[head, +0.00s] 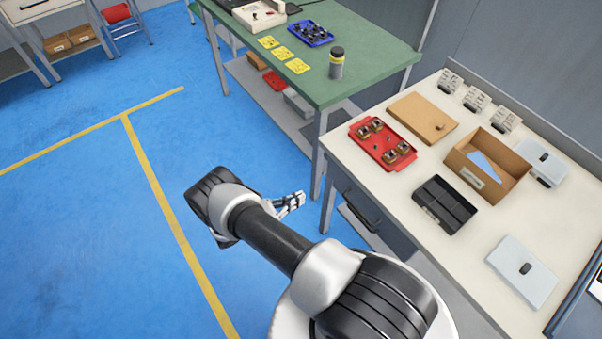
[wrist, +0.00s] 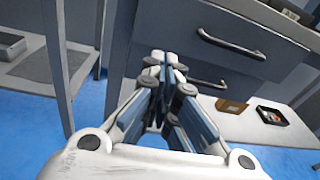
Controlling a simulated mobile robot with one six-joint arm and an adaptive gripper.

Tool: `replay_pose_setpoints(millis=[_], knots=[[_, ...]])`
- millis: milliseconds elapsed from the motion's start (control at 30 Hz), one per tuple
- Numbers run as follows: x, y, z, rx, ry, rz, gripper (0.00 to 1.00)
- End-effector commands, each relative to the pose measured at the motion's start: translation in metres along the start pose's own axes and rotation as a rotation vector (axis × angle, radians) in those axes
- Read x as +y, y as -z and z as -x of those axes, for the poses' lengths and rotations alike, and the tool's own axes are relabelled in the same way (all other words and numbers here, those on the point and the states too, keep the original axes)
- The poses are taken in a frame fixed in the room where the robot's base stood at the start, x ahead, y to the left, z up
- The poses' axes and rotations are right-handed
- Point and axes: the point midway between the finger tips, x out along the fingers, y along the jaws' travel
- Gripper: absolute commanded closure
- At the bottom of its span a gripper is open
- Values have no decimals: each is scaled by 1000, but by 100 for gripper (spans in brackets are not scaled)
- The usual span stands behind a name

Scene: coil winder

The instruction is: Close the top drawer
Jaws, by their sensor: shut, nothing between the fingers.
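The grey drawer unit (head: 388,226) is under the white-topped bench, with a dark bar handle showing in the head view. In the wrist view the upper drawer front (wrist: 215,22) carries a dark curved handle (wrist: 230,45). A lower handle (wrist: 208,84) shows beneath it. I cannot clearly tell how far the top drawer stands out; its inside is not visible. My gripper (head: 298,199) is left of the unit, in front of the bench. It is shut and empty, and in the wrist view its fingertips (wrist: 163,60) appear left of the handles, apparently not touching them.
The white bench (head: 405,197) holds a red tray (head: 367,152), a cardboard box (head: 464,160) and a black bin (head: 444,222). A green workbench (head: 365,49) stands behind left. Blue floor (head: 90,225) at left is clear.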

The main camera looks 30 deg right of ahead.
Motion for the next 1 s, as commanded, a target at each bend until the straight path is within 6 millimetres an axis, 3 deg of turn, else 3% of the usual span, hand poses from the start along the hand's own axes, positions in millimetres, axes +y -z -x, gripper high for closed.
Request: replay_pose_setpoints(millis=[133,267,700,1000], knots=[[0,2,4,-102,-62,-65,100],[1,-1,-5,-112,-67,-75,100],[6,-10,-93,-109,-62,-73,100],[8,-14,-129,-108,-65,-73,100]])
